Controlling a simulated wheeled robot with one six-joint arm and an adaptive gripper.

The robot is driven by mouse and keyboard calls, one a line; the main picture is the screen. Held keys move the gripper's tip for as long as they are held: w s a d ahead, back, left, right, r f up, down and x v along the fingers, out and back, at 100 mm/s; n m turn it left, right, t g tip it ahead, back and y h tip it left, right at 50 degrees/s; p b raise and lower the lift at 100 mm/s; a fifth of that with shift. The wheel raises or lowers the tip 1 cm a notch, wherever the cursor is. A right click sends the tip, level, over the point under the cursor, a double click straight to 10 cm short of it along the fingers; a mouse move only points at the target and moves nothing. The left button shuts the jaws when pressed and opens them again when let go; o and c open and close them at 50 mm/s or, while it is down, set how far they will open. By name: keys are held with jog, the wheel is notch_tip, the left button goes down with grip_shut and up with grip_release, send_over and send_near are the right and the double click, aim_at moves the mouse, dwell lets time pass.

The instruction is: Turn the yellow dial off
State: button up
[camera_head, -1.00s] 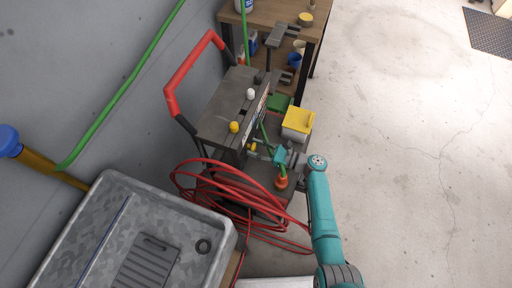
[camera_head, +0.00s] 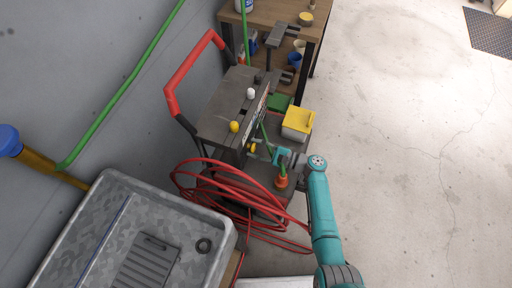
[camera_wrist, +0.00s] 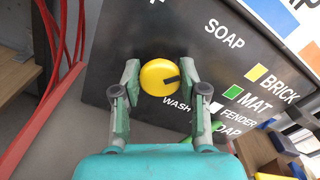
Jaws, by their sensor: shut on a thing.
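The yellow dial (camera_wrist: 157,77) is round with a black pointer mark. It sits on the dark front panel (camera_wrist: 215,65) of a machine, near white SOAP and WASH labels. The mark points to the right in the wrist view. My gripper (camera_wrist: 160,72) has one finger on each side of the dial and is shut on it. In the head view the dial (camera_head: 252,148) shows small at the panel's front, with my gripper (camera_head: 262,152) reaching it from the right. The finger contact is too small to make out there.
The dark machine (camera_head: 225,105) has a red handle (camera_head: 190,75), and yellow (camera_head: 234,127) and white (camera_head: 251,93) knobs on top. A red hose (camera_head: 230,185), orange cone-shaped item (camera_head: 281,181) and yellow-topped box (camera_head: 298,121) are close by. A grey sink (camera_head: 130,230) stands left. Floor right is clear.

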jog(key=shift+n, duration=0.5)
jog(key=o, duration=1.1)
jog(key=v, duration=1.2)
